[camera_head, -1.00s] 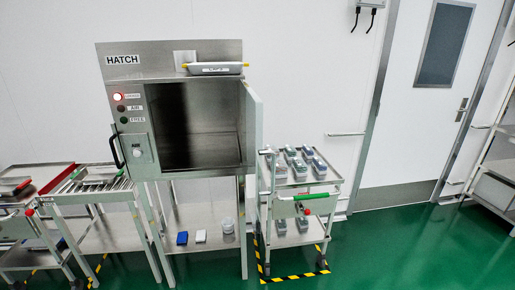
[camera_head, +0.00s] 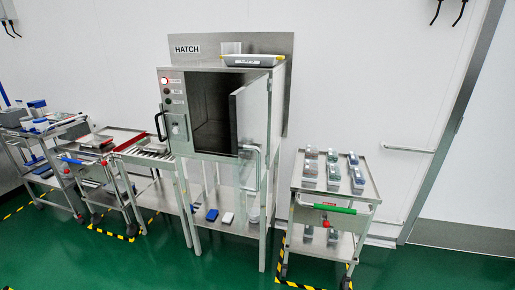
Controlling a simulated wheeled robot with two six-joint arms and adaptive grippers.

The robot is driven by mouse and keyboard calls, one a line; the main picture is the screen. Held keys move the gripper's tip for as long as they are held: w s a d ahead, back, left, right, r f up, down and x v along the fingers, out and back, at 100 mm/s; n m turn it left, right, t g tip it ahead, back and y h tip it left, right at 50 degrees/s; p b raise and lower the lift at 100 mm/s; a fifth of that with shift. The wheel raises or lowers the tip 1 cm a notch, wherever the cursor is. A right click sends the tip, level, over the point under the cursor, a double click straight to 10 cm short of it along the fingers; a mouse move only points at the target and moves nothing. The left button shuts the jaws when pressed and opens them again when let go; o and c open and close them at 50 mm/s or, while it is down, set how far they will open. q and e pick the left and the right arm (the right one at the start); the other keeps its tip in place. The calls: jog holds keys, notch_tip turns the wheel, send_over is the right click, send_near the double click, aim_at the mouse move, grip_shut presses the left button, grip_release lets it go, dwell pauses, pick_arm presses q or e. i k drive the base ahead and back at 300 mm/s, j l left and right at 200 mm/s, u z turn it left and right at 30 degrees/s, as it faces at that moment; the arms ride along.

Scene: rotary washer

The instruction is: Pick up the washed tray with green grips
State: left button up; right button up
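No tray with green grips can be made out in this view. A grey tray with yellow grips (camera_head: 250,60) lies on top of the steel hatch cabinet (camera_head: 222,75). The hatch door (camera_head: 251,118) stands open, swung out to the right. The part of the chamber (camera_head: 211,112) that shows looks dark and empty; the door hides the rest. Neither of my grippers is in view.
A roller table (camera_head: 146,152) adjoins the hatch on its left. Further left stand a cart with red trays (camera_head: 125,137) and a cart with blue items (camera_head: 48,128). A cart with a green handle (camera_head: 335,208) holds several grey containers at right. The green floor (camera_head: 150,265) in front is clear.

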aim_at(152, 144)
jog(key=i+j, duration=0.5)
jog(key=j, duration=0.2)
jog(key=i+j, duration=0.5)
jog(key=j, duration=0.15)
jog(key=i+j, duration=0.5)
jog(key=j, duration=0.2)
jog(key=i+j, duration=0.5)
jog(key=j, duration=0.15)
jog(key=i+j, duration=0.5)
jog(key=j, duration=0.2)
